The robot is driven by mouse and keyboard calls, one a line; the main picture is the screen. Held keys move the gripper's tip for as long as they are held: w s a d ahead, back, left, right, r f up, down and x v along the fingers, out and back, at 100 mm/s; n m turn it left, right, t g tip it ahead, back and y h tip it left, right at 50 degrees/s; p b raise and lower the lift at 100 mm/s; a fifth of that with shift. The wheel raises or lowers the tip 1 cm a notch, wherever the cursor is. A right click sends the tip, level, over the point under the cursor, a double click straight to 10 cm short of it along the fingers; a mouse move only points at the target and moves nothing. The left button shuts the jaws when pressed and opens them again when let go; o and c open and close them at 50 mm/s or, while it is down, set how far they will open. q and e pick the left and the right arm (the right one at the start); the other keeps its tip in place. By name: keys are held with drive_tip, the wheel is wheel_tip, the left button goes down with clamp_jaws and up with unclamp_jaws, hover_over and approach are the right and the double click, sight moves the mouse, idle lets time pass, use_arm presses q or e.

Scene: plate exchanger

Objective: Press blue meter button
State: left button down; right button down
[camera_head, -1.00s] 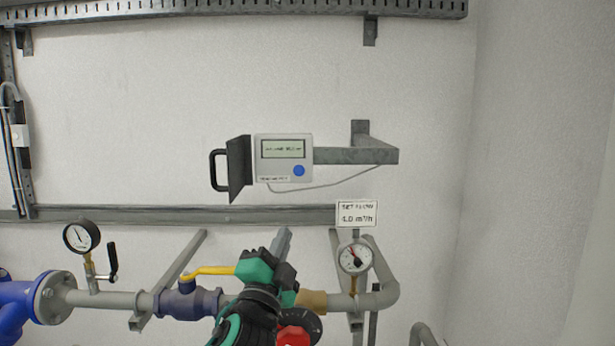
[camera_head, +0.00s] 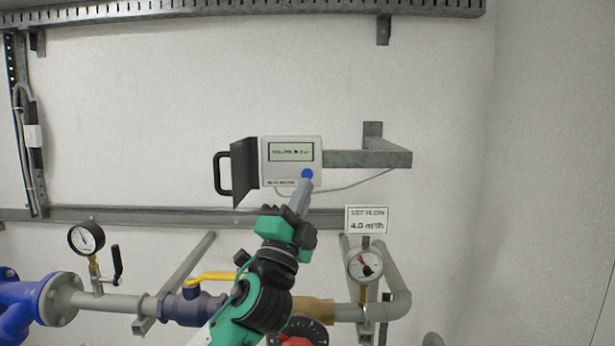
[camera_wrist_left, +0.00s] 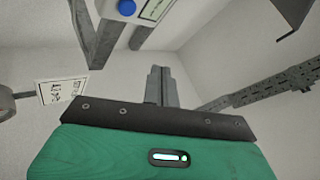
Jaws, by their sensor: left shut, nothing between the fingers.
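The white meter box (camera_head: 291,166) with a grey display sits on a wall bracket in the middle of the head view. Its round blue button (camera_head: 307,174) is at the lower right of its face. My left gripper (camera_head: 306,186) is shut and empty, its fingertips pointing up just below the button in the picture. Whether they touch it cannot be told from the head view. In the left wrist view the blue button (camera_wrist_left: 127,7) shows at the top, apart from the shut fingers (camera_wrist_left: 160,72). My right gripper is not in view.
A black flap with a handle (camera_head: 240,172) stands open left of the meter. A thin cable hangs below it. A grey rail (camera_head: 120,214) and pipes with gauges (camera_head: 364,265), a yellow lever (camera_head: 215,278) and a flow sign (camera_head: 367,220) lie below.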

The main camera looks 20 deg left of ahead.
sight(307, 174)
use_arm(q)
drive_tip(key=w+a+b, duration=0.1)
drive_tip(key=w+a, duration=0.1)
drive_tip(key=w, duration=0.5)
drive_tip(key=shift+b, duration=0.3)
idle(0.5)
idle(1.1)
drive_tip(key=shift+w+a, duration=0.15)
drive_tip(key=shift+w, duration=0.1)
drive_tip(key=shift+w, duration=0.25)
